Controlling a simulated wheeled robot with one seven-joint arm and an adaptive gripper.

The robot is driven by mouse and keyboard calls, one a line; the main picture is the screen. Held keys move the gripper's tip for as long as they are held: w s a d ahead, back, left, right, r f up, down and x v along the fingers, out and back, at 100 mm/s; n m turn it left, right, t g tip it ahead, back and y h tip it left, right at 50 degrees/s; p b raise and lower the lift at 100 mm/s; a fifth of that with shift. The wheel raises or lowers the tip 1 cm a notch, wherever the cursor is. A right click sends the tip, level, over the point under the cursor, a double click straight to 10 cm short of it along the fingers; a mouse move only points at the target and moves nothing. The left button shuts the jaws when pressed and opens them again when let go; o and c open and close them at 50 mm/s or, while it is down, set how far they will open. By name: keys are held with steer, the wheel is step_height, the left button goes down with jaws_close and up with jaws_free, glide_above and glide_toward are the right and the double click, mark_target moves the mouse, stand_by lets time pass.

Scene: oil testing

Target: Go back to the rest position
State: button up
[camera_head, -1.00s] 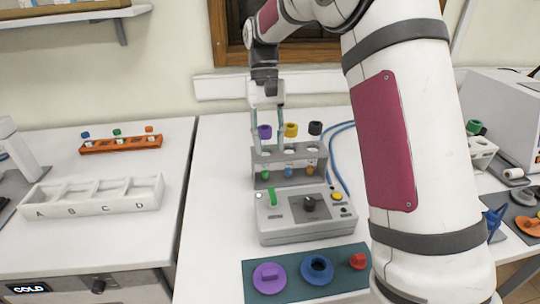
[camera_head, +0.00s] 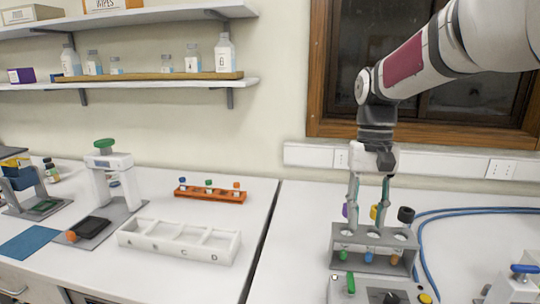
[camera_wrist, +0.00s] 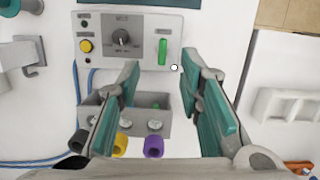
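My gripper (camera_head: 368,208) hangs fingers-down over the grey rack (camera_head: 345,240) on the right-hand table. Its two green-padded fingers are apart with nothing between them; the wrist view also shows the gripper (camera_wrist: 160,62) open. The rack holds three tubes with purple (camera_wrist: 154,147), yellow (camera_wrist: 119,146) and black (camera_wrist: 79,141) caps. Whether a finger touches a tube cannot be told.
A control box (camera_wrist: 130,42) with a knob and green switch stands beside the rack. Blue hoses (camera_head: 440,215) run nearby. On the left table are a white tray (camera_head: 180,241), an orange rack (camera_head: 210,195) and a white device (camera_head: 108,170). A window (camera_head: 420,110) is behind my arm.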

steer(key=s+r+n+t, duration=0.1)
steer(key=s+t, duration=0.6)
steer(key=s, duration=1.4)
steer(key=shift+n, duration=0.3)
